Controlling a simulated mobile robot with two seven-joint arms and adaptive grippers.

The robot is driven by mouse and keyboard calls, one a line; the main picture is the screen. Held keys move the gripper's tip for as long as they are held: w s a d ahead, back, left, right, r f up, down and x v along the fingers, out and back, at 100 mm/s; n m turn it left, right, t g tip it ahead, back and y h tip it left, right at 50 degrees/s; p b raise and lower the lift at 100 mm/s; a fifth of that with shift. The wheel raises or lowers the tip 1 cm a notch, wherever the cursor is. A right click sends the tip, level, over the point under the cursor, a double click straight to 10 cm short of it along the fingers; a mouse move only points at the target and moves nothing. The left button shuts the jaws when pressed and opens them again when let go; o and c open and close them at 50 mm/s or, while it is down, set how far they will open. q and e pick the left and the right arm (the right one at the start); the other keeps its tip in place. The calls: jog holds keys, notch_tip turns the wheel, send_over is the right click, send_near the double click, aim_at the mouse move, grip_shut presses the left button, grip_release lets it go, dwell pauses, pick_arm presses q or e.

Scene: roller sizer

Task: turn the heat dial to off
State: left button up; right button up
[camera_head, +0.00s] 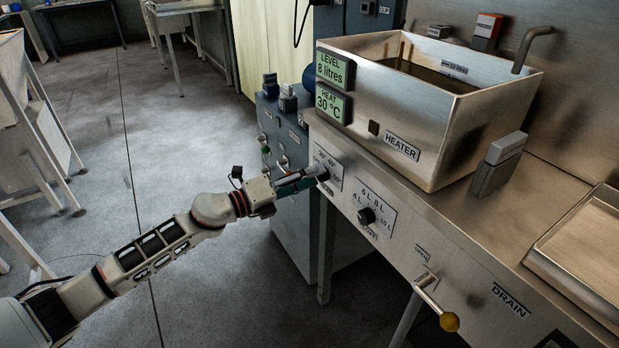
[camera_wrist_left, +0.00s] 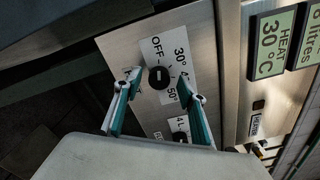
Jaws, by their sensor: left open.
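The heat dial (camera_wrist_left: 159,77) is a round black knob on a metal panel in the left wrist view. Its white plate (camera_wrist_left: 178,50) reads OFF, 30° and 50°, with other marks partly hidden. In the head view the dial (camera_head: 323,175) shows just at my gripper's tip. My left gripper (camera_wrist_left: 158,91) is open, with one teal-and-grey finger on each side of the dial. I cannot tell whether the fingers touch it. The heat display (camera_head: 330,105) reads 30 °C. My right gripper is in neither view.
A second knob (camera_head: 367,215) with litre marks sits on the panel to the right. Beyond it a drain lever (camera_head: 428,297) with a yellow end sticks out. The metal heater tank (camera_head: 421,139) stands on the counter above. Open floor lies left of the counter.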

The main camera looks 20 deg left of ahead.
pick_arm(q)
jog(key=v, duration=1.2)
dwell(0.3)
